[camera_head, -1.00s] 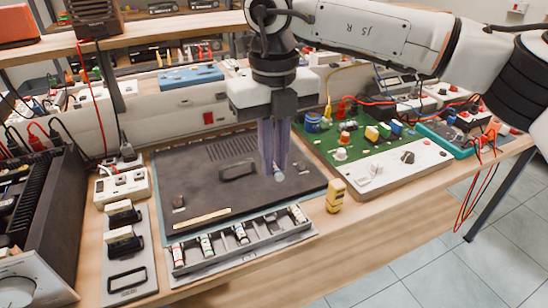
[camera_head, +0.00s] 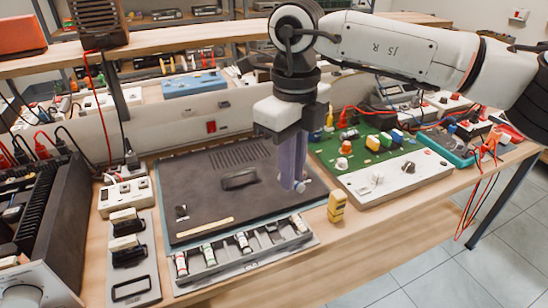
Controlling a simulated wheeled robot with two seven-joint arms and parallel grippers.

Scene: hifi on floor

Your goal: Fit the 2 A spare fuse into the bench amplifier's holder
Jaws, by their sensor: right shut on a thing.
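My right gripper (camera_head: 291,182) points down above the right part of the dark mat (camera_head: 205,190). Its fingers are shut on a small pale cylinder, apparently a fuse (camera_head: 302,187), mostly hidden by the fingers. The black finned unit with a knob at the left looks like the bench amplifier (camera_head: 62,215). I cannot make out its fuse holder. My left gripper is not in view.
A small yellow device (camera_head: 337,206) stands right of the tray. A grey plate with black blocks (camera_head: 134,290) lies left of the tray. A green circuit board (camera_head: 353,153) and a white control panel (camera_head: 400,178) are on the right. The mat's middle holds a dark oblong piece (camera_head: 240,179).

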